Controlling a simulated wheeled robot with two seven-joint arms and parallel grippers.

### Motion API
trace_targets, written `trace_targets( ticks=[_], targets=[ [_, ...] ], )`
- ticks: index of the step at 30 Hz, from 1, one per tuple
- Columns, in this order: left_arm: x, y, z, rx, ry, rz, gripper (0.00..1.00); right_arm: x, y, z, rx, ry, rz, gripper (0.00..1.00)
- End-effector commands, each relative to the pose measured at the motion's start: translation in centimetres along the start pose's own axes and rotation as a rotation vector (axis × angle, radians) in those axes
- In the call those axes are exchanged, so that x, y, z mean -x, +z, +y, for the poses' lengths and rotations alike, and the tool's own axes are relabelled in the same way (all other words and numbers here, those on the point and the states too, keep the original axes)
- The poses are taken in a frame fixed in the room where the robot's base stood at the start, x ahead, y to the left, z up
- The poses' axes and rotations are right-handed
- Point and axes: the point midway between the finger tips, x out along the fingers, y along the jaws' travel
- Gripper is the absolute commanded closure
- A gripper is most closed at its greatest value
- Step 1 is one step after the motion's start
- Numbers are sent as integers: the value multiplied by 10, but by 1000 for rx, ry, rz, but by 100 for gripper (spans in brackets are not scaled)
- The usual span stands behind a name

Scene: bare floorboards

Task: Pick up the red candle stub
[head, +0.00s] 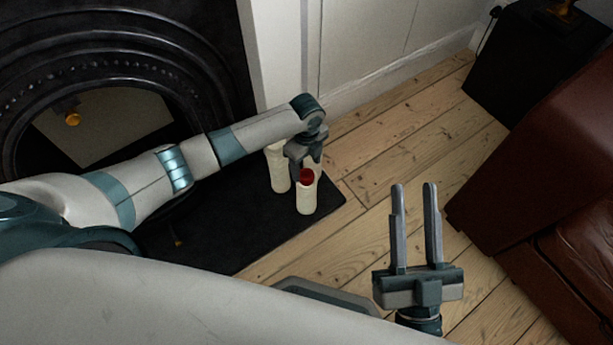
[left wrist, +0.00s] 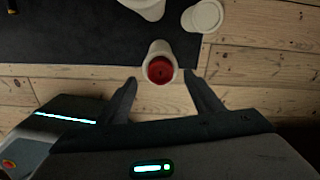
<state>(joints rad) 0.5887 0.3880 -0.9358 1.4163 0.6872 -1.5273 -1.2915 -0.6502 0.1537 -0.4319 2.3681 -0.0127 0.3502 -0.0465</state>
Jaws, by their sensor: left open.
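The red candle stub (head: 307,177) sits in the top of a cream cylindrical holder (head: 306,200) on the dark hearth slab. In the left wrist view, the red stub (left wrist: 160,69) shows as a round red top inside the cream holder's rim (left wrist: 160,47). My left gripper (head: 308,163) is over the stub, pointing down. My right gripper (head: 413,187) is open and empty above the floorboards, well right of the stub.
Other cream pillars (head: 279,172) stand close behind and left of the holder; in the left wrist view a pale round top (left wrist: 206,16) shows. The hearth slab (head: 240,235) ends just right of the holder. A brown leather seat (head: 540,170) stands at right. Floorboards between are clear.

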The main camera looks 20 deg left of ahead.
Motion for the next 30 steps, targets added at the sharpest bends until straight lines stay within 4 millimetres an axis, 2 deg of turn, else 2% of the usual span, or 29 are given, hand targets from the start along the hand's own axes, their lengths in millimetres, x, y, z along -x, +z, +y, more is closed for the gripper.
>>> trace_targets(
  ticks=[2,6,10,26,29,30],
  targets=[
    [-8,0,0,0,1,1,40,2,-7,-2,0,-4,46,69],
    [-29,0,0,1,2,0,40,-6,-24,7,21,-3,160,69],
    [-39,0,0,0,1,-1,40,-10,-34,12,33,-2,216,69],
    [-41,0,0,0,0,-1,40,-12,-38,13,36,-2,231,69],
    [-41,0,0,0,0,-1,59,-11,-38,13,36,-1,230,69],
    [-41,0,0,0,0,-1,69,-11,-38,13,36,-1,230,69]
  ],
)
